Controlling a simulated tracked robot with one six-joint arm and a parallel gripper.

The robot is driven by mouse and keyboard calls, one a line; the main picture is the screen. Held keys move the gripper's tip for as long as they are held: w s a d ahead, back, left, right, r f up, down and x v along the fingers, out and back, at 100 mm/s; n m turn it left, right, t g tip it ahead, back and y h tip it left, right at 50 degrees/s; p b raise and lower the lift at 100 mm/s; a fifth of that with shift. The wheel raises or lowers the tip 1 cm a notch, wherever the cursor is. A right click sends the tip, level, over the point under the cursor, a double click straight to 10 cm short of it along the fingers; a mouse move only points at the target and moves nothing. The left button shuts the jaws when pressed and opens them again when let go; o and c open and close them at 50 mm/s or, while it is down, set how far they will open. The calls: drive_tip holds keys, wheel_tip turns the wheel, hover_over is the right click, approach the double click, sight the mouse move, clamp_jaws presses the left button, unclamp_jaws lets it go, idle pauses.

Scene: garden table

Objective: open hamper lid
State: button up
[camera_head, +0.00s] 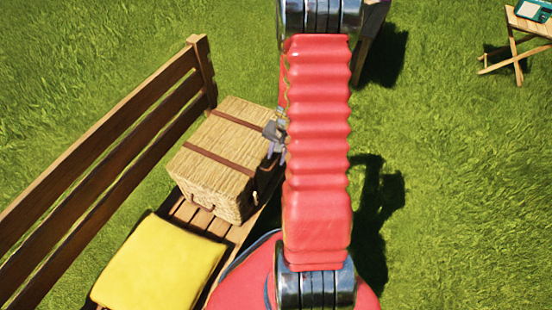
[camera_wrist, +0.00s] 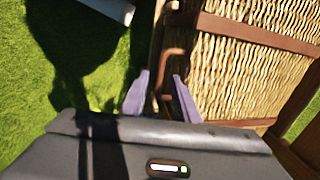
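The wicker hamper (camera_head: 215,160) with brown leather straps sits on the wooden bench, its lid closed. It fills the right of the wrist view (camera_wrist: 245,65). A brown loop handle (camera_wrist: 171,55) stands out from its side there. My gripper (camera_head: 276,154) is beside the hamper's right side in the head view, partly against my red arm. In the wrist view its two pale purple fingers (camera_wrist: 160,75) are apart, with part of the handle showing between and just beyond the tips. I cannot tell whether they touch it.
The slatted bench (camera_head: 185,210) has a tall backrest (camera_head: 95,165) behind the hamper. A yellow cushion (camera_head: 160,265) lies on the seat in front of the hamper. A small folding table (camera_head: 515,45) stands far right. Open grass lies to the right of the bench.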

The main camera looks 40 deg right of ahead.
drive_tip(key=shift+w+f, duration=0.15)
drive_tip(key=shift+f, duration=0.7)
drive_tip(key=shift+c, duration=0.4)
clamp_jaws()
drive_tip(key=shift+a, duration=0.2)
drive_tip(key=shift+d, duration=0.15)
